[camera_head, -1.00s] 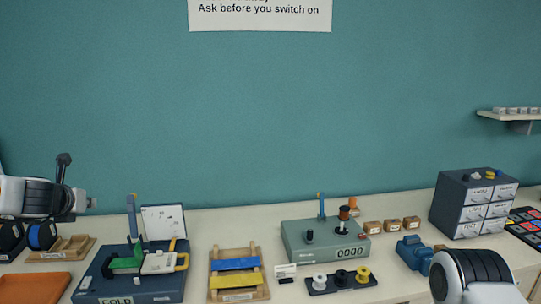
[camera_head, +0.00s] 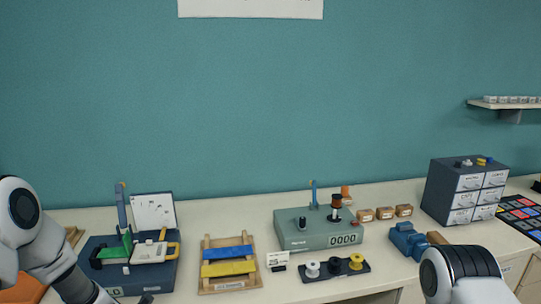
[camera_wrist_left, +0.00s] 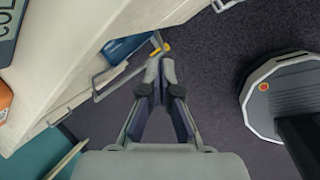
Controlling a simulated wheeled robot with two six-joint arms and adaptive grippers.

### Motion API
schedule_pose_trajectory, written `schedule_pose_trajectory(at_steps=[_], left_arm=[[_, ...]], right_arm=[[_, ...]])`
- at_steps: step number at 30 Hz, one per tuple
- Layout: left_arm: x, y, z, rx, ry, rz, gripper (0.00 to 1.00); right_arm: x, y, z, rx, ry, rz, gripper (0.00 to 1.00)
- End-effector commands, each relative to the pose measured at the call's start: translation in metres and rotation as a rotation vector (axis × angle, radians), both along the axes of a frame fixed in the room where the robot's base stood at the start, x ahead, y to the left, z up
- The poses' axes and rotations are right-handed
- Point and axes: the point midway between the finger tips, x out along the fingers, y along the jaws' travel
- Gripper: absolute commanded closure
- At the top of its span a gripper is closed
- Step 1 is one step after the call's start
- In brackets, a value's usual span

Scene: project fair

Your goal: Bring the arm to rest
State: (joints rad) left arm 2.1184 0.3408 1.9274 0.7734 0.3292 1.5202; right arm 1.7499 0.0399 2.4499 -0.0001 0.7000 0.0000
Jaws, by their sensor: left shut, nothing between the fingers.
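My left arm (camera_head: 38,240) comes in at the lower left of the head view, bent down in front of the blue folding station. Its gripper is at or below the bottom edge there. In the left wrist view the left gripper (camera_wrist_left: 160,68) is shut and empty. Its fingertips point over the dark floor beside the bench front, close to a bar-like handle. My right arm (camera_head: 460,275) shows at the lower right of the head view; its gripper is out of view.
The bench carries a blue station (camera_head: 150,275), a wooden rack with blue and yellow strips (camera_head: 230,285), a green counter device (camera_head: 300,235), a spool holder (camera_head: 335,272) and a drawer cabinet (camera_head: 437,190). In the wrist view, my round white base (camera_wrist_left: 285,95) is at right.

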Motion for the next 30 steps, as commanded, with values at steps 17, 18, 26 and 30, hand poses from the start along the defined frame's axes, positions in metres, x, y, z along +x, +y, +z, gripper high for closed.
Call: schedule_pose_trajectory(at_steps=[17, 18, 26, 30], left_arm=[[-0.288, -0.131, -0.121, 0.36, 0.358, -2.483, 1.0], [-0.287, -0.131, -0.121, 0.38, 0.351, -2.526, 1.0], [-0.286, -0.131, -0.121, 0.393, 0.348, -2.564, 1.0], [-0.286, -0.131, -0.121, 0.393, 0.349, -2.563, 1.0]], right_arm=[[0.0, 0.0, -0.023, 0.0, 0.0, 0.0, 1.0], [0.0, 0.0, -0.023, 0.0, 0.0, 0.0, 1.0], [0.0, 0.0, -0.023, 0.0, 0.0, 0.0, 1.0], [0.0, 0.0, -0.023, 0.0, 0.0, 0.0, 1.0]])
